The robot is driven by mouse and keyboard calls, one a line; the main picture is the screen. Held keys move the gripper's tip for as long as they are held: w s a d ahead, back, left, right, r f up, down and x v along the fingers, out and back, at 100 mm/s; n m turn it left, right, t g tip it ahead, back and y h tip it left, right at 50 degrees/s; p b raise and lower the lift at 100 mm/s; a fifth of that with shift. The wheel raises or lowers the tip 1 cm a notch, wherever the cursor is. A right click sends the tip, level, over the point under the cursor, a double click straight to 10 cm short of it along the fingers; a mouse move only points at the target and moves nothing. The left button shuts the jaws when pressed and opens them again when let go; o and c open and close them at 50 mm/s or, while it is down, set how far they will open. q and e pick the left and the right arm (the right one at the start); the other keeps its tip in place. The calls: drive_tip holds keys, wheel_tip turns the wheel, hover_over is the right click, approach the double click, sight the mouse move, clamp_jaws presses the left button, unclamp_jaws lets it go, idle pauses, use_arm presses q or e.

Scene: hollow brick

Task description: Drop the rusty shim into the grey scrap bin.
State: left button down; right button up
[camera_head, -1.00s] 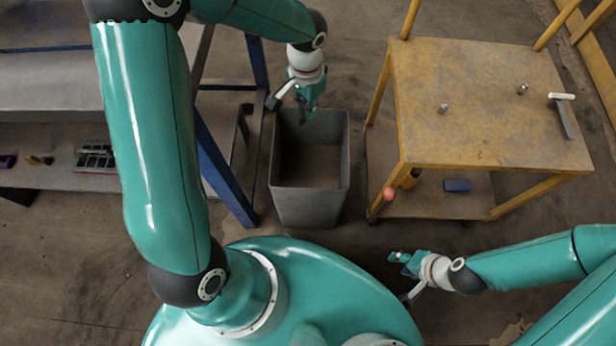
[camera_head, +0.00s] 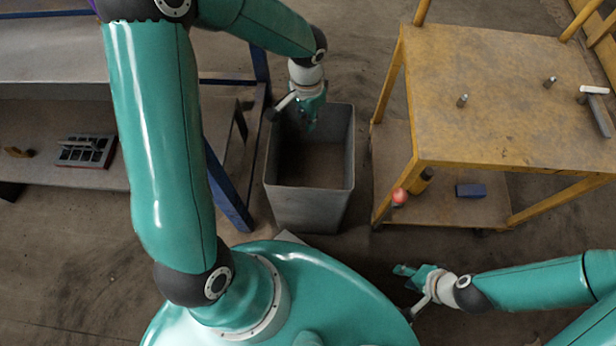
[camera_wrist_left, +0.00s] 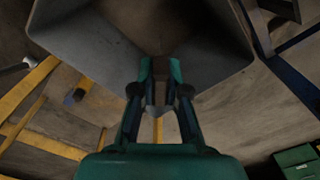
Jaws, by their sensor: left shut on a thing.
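The grey scrap bin (camera_head: 308,208) stands on the floor at the middle of the head view, open at the top. My left gripper (camera_head: 311,122) is over its far part, pointing down, with its tips within the outline of the opening. In the left wrist view the gripper (camera_wrist_left: 160,78) is shut on a small brown piece, the rusty shim (camera_wrist_left: 160,65), with the bin's grey walls (camera_wrist_left: 90,45) around and beyond it. The shim is hard to make out in the head view. My right gripper (camera_head: 408,273) is low at the right, away from the bin; its jaws are unclear.
A yellow table (camera_head: 500,90) with small metal pieces and a hammer (camera_head: 597,108) on top stands right of the bin. Its lower shelf holds a blue block (camera_head: 470,190). A bench with blue legs (camera_head: 228,190) is close on the left, with a tray (camera_head: 85,150) on its shelf.

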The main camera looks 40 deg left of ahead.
use_arm(q)
drive_tip(key=shift+f, duration=0.25)
drive_tip(key=c, duration=1.1)
unclamp_jaws()
wheel_tip(320, 180, up, 12)
